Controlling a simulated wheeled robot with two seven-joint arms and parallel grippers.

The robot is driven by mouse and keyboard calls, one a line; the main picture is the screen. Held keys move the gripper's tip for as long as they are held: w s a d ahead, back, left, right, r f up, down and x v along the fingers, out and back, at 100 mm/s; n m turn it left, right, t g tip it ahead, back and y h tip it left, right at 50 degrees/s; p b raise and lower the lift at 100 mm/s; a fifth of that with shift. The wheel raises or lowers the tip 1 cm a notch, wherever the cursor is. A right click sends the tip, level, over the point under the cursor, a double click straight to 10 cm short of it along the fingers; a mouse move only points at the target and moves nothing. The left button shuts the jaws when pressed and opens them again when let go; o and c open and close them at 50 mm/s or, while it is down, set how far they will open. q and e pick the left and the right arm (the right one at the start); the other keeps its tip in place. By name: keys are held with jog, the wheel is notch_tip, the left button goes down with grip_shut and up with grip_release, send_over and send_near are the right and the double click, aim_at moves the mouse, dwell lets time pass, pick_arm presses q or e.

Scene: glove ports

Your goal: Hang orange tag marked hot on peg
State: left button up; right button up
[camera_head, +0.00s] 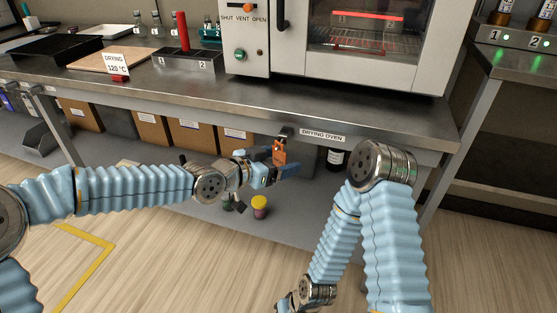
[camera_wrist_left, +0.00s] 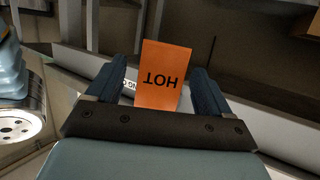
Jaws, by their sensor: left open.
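The orange tag (camera_head: 279,152) is upright at the front edge of the bench, just below a small dark peg (camera_head: 286,132). It appears to hang there, but I cannot see clearly whether its hole is over the peg. In the left wrist view the tag (camera_wrist_left: 164,72) reads HOT upside down and stands between the two blue fingers. My left gripper (camera_head: 280,171) is open, its fingers on either side of the tag's lower part, with gaps visible beside it. My right gripper (camera_head: 287,304) is low at the bottom edge, partly cut off; its jaws are unclear.
The drying oven (camera_head: 248,63) stands on the steel bench (camera_head: 330,110), whose front edge bears a DRYING OVEN label (camera_head: 323,137). Cardboard boxes (camera_head: 191,134), a dark bottle (camera_head: 335,158) and a yellow-topped container (camera_head: 260,205) are below. The floor in front is clear.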

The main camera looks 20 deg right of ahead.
pick_arm(q)
jog(key=shift+a, duration=0.1)
jog(key=shift+p+v, duration=1.25)
jog(key=shift+v, duration=5.55)
jog(key=s+a+f+n+g+y, duration=0.15)
jog(key=f+n, duration=0.25)
jog(key=f, duration=0.7)
jog(key=s+a+f+n+g+y, duration=0.1)
jog(key=s+f+n+y, duration=0.15)
jog(key=f, duration=0.75)
jog(key=s+a+f+n+g+y, duration=0.1)
jog(key=s+a+f+n, duration=0.3)
jog(key=f, duration=0.5)
jog(key=s+a+f+n+g+y, duration=0.2)
jog(key=s+a+f+n+y, duration=0.2)
jog(key=s+a+f, duration=0.4)
notch_tip(320, 180, down, 2)
jog(key=shift+s+f, duration=0.15)
jog(key=shift+s, duration=0.5)
jog(key=shift+a, duration=0.1)
